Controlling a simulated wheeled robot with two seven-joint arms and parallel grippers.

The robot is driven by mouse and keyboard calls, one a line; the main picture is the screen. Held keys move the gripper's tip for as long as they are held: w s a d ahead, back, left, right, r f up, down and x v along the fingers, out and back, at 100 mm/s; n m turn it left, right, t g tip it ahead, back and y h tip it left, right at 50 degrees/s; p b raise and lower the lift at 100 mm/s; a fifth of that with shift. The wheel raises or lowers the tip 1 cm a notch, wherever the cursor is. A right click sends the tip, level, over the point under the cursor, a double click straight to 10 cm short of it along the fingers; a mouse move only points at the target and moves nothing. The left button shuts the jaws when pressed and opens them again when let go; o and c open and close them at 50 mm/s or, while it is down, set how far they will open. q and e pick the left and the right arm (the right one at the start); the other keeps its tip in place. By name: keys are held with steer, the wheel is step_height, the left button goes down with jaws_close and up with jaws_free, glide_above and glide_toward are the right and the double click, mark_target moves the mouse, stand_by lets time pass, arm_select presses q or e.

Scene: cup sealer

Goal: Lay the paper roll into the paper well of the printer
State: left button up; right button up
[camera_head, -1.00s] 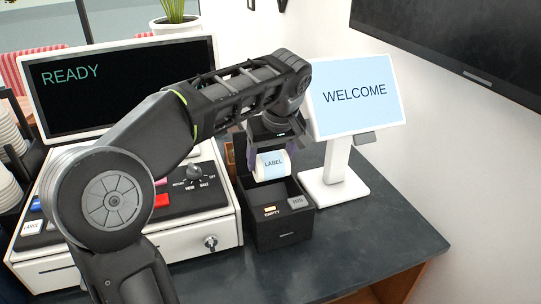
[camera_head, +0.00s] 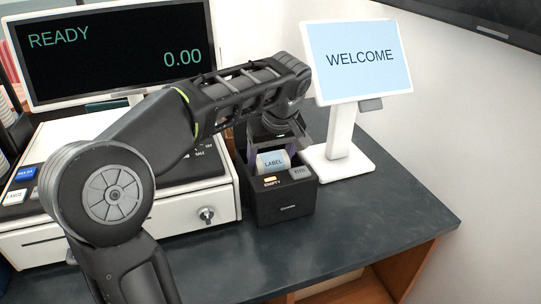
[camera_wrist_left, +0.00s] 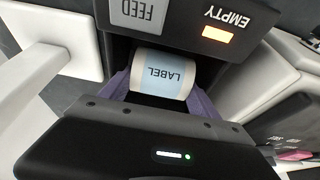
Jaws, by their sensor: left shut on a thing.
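The paper roll (camera_head: 271,162) is white with a light blue band marked LABEL. It sits low in the open well of the black printer (camera_head: 284,205), partly below the rim. My left gripper (camera_head: 275,150) points down into the well and is shut on the roll. In the left wrist view the roll (camera_wrist_left: 162,74) lies between the two purple-grey fingers, with the printer front (camera_wrist_left: 185,22) just beyond it. The printer's EMPTY light glows orange. I cannot tell whether the roll touches the well floor. My right gripper is not in view.
A white cash register (camera_head: 190,215) with a black READY screen stands close left of the printer. A white WELCOME display (camera_head: 345,135) on a stand is close right. The dark counter (camera_head: 370,225) is clear in front and to the right.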

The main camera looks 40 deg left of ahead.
arm_select(q)
steer(key=shift+f+b, duration=0.75)
steer(key=shift+f, duration=0.5)
steer(key=o, duration=1.7)
steer(key=shift+r+p, duration=2.8)
steer(key=shift+r, duration=0.75)
